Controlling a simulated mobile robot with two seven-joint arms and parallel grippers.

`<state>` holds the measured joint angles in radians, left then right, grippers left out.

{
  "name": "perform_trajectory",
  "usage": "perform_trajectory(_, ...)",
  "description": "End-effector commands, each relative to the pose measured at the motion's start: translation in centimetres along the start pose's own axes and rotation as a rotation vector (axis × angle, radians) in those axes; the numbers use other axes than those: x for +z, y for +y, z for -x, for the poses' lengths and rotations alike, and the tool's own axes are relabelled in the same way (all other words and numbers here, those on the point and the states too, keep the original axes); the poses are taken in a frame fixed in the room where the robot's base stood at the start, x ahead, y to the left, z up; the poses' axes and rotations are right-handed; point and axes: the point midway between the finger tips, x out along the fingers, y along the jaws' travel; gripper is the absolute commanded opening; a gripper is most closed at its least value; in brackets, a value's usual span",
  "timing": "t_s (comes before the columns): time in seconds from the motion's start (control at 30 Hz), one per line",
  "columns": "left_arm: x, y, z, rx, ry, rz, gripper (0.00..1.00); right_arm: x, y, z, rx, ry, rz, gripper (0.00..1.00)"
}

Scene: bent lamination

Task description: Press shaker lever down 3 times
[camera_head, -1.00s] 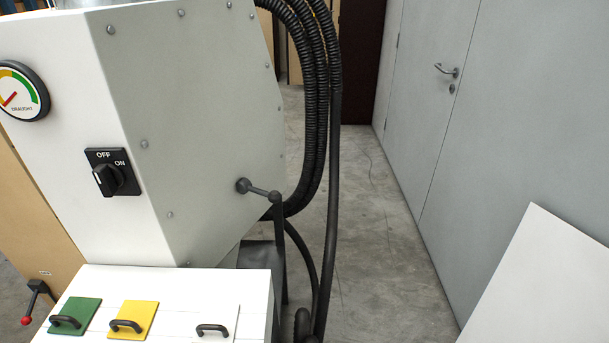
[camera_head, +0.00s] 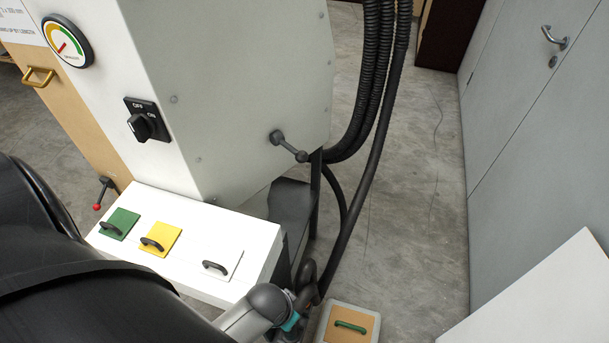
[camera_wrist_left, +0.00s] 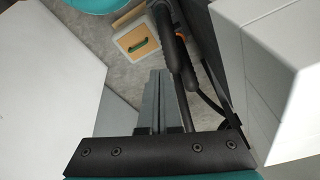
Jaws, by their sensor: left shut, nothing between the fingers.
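A dark grey lever (camera_head: 288,145) sticks out from the sloped side of the pale grey cabinet in the head view, sloping down to the right. A smaller lever with a red ball (camera_head: 103,192) is at the cabinet's lower left. No label shows which is the shaker lever. My left arm comes in at the bottom left of the head view; its gripper is not clear there. In the left wrist view my left gripper (camera_wrist_left: 162,76) is shut and empty, its grey fingers together over the floor. No lever can be made out there. My right gripper is not in view.
A white box (camera_head: 190,215) with green, yellow and white handled lids stands before the cabinet (camera_head: 240,90). Black hoses (camera_head: 372,110) hang on its right. A handled box (camera_head: 351,325) lies on the floor. Open floor (camera_head: 420,200) extends towards the grey door wall.

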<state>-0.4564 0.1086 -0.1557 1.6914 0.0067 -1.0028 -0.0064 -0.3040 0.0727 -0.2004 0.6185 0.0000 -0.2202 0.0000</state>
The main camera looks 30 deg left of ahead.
Motion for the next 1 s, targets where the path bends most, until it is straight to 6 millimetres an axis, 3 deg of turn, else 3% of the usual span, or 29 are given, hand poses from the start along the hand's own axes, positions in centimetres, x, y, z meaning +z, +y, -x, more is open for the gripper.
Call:
perform_trajectory(0.03, -1.3, -0.2, 2.5, 0.000, 0.016, -0.004, 0.00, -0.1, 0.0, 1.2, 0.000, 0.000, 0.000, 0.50)
perform_trajectory(0.3, -7.8, -0.9, 13.4, 0.015, 0.109, -0.099, 0.00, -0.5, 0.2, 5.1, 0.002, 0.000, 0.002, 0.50)
perform_trajectory(0.43, -12.7, -1.5, 17.6, 0.039, 0.204, -0.272, 0.00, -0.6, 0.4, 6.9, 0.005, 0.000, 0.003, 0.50)
perform_trajectory(0.67, -20.3, -4.7, 18.0, 0.045, 0.347, -0.570, 0.00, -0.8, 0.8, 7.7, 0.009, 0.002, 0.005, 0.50)
perform_trajectory(0.77, -23.3, -7.6, 17.9, 0.017, 0.397, -0.649, 0.00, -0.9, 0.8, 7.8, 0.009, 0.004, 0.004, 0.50)
perform_trajectory(0.9, -27.4, -13.0, 18.5, -0.053, 0.464, -0.717, 0.00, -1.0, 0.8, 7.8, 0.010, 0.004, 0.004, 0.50)
perform_trajectory(1.0, -29.5, -16.5, 19.2, -0.104, 0.498, -0.738, 0.00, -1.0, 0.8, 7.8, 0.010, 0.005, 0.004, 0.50)
